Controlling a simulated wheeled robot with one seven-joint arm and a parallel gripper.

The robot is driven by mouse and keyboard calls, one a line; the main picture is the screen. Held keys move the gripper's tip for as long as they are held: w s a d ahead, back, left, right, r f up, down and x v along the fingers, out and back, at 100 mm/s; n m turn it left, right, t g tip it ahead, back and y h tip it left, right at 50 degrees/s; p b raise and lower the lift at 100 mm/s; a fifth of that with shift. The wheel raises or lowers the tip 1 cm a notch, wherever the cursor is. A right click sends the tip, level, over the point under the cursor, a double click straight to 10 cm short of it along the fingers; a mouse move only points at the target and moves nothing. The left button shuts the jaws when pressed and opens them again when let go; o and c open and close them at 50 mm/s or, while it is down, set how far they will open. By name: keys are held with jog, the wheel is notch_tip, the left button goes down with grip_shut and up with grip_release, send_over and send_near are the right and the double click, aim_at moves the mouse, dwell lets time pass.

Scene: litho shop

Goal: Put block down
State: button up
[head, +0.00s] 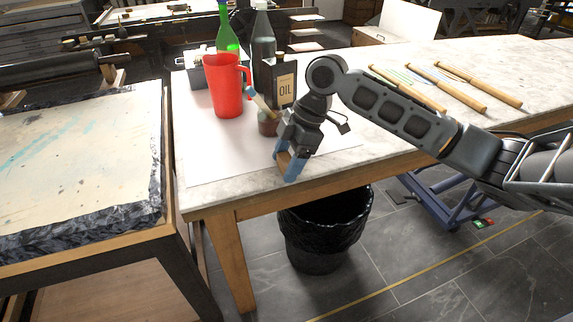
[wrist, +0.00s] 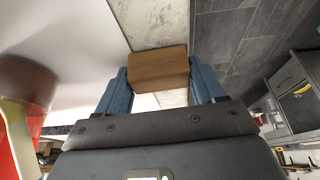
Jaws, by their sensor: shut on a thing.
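The block (wrist: 158,69) is a brown wooden piece held between the two blue fingers of my gripper (wrist: 158,78) in the wrist view. In the head view my gripper (head: 287,165) is over the front edge of the marble-topped table (head: 204,207), with a small part of the block (head: 283,161) showing between the fingers. The wrist view shows the table top beyond the block on one side and the dark floor on the other. I cannot tell whether the block touches the table.
A red pitcher (head: 226,88), a green bottle (head: 224,30), an oil can (head: 284,88) and a small brown jar (head: 267,124) stand behind my gripper. A black bin (head: 318,245) stands on the floor below. Several wooden-handled tools (head: 478,86) lie at right. White paper (head: 215,160) covers the table's left part.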

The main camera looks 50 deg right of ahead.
jog(key=c, duration=0.5)
jog(key=shift+o, duration=0.2)
jog(key=shift+r, duration=0.1)
